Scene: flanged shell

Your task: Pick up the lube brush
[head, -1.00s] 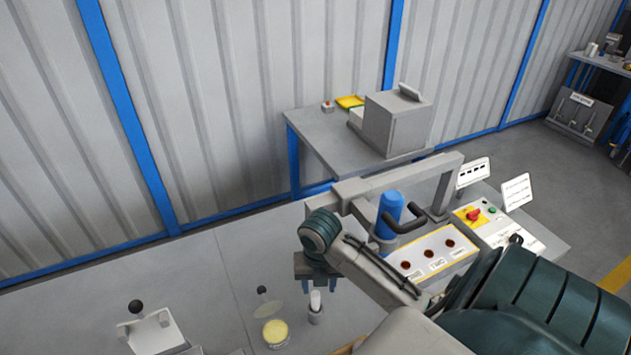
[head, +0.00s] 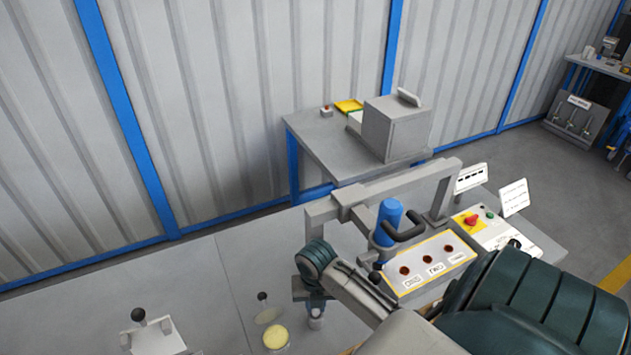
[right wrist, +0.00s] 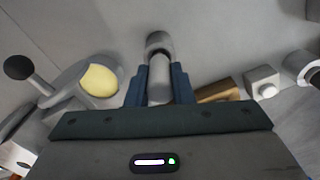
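The lube brush shows in the right wrist view as a pale upright cylinder (right wrist: 159,80) standing in a small grey round holder (right wrist: 158,44). In the head view the holder (head: 316,322) shows under my right gripper, and the brush is mostly hidden by the fingers. My right gripper (head: 316,303) is lowered over it. In the right wrist view its two dark blue fingers (right wrist: 159,88) lie close against both sides of the brush, and it looks shut on it. My left gripper is not in view.
A dish with yellow content (head: 275,337) stands left of the holder, beside a black-knobbed piece (head: 263,297). A white block with a black knob (head: 150,335) is further left. A grey frame with a blue cylinder (head: 388,222) and a button panel (head: 432,262) stand to the right.

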